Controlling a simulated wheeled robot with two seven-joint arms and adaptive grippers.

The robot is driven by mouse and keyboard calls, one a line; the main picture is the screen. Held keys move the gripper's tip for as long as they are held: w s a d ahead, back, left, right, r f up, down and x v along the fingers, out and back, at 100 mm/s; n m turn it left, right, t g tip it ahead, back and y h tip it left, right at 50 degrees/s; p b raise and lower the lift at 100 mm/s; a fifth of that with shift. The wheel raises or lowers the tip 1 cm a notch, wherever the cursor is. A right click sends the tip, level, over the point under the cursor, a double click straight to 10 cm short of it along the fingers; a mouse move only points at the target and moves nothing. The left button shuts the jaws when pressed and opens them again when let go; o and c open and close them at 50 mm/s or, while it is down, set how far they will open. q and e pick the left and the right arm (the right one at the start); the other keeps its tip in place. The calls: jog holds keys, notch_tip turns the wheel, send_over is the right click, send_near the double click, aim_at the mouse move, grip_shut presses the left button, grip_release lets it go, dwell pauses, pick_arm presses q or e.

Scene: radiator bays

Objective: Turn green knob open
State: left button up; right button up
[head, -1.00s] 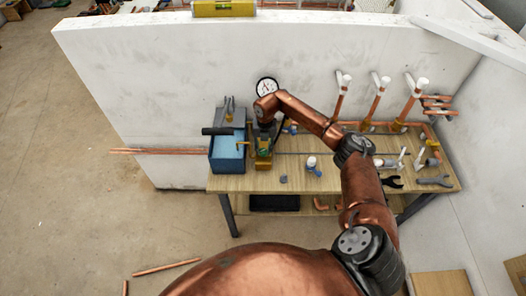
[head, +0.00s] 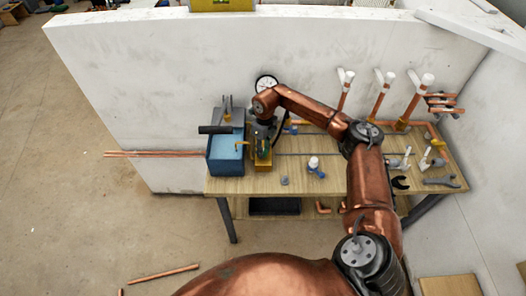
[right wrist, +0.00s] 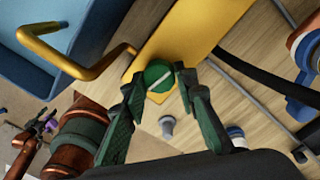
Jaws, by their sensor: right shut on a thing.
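The green knob (right wrist: 158,75) sits on the yellow body of a pump-like unit (right wrist: 190,35) in the right wrist view. A pale bar runs diagonally across its round face. My right gripper (right wrist: 158,78) has its two dark green fingers on either side of the knob, shut on it. In the head view the yellow unit (head: 262,160) stands at the left part of the bench, beside a blue tank (head: 226,158). My right gripper (head: 263,138) is over it there, and the knob is hard to make out. My left gripper is not in view.
A yellow bent handle (right wrist: 75,55) lies close to the fingers. Capped copper pipes (head: 384,90) rise at the bench's right, with loose fittings (head: 314,165) in front. A white wall (head: 180,70) closes the back.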

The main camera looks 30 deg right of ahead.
jog(key=shift+n+b, duration=0.35)
jog(key=shift+n, duration=0.65)
jog(key=o, duration=1.2)
jog(key=shift+c, duration=0.2)
notch_tip(320, 180, up, 12)
jog(key=shift+d, duration=0.25)
jog(key=shift+w, duration=0.1)
